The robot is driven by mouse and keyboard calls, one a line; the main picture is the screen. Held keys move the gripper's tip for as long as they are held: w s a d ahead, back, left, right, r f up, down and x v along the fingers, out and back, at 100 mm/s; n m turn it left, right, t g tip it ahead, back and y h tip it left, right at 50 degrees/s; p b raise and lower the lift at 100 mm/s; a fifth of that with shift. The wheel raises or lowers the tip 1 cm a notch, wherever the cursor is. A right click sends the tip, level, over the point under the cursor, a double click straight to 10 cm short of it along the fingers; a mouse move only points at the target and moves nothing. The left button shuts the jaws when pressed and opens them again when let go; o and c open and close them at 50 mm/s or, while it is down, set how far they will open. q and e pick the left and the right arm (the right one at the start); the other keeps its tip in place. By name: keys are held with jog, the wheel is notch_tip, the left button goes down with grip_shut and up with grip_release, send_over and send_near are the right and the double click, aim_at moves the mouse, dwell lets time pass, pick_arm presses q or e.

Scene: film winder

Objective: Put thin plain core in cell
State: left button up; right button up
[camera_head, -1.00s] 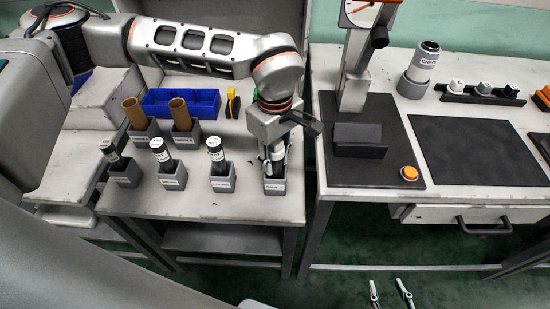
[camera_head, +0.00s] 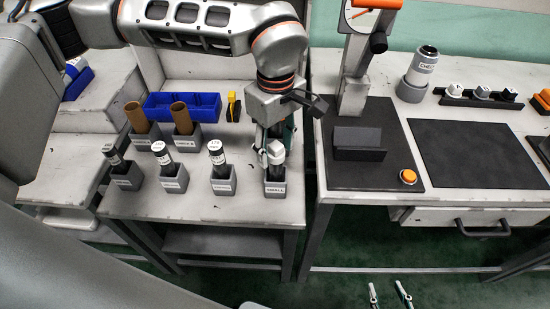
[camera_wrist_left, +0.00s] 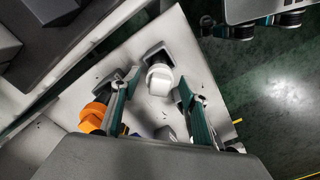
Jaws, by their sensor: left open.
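A pale core (camera_head: 276,152) stands in the grey cell labelled SMALL (camera_head: 275,188) at the right front of the left table. In the left wrist view, the white end of the core (camera_wrist_left: 159,79) sits in its grey cell. My left gripper (camera_head: 270,145) points down at this cell. In the left wrist view, its two fingers (camera_wrist_left: 160,88) are spread, one to each side of the core, with gaps visible. My right gripper (camera_head: 390,294) shows only as two parted fingertips at the bottom edge, away from the tables. It looks open and empty.
Several other grey cells with dark, white-topped cores (camera_head: 218,155) stand to the left. Two brown tubes (camera_head: 181,118) and a blue bin (camera_head: 182,105) are behind. The right table holds a dark stand (camera_head: 358,143), an orange button (camera_head: 408,177) and a labelled cylinder (camera_head: 421,68).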

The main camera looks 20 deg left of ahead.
pick_arm(q)
notch_tip(320, 180, up, 6)
jog(key=shift+f, duration=0.1)
jog(key=shift+r, duration=0.35)
jog(key=shift+s+f, duration=0.1)
jog(key=shift+s, duration=0.05)
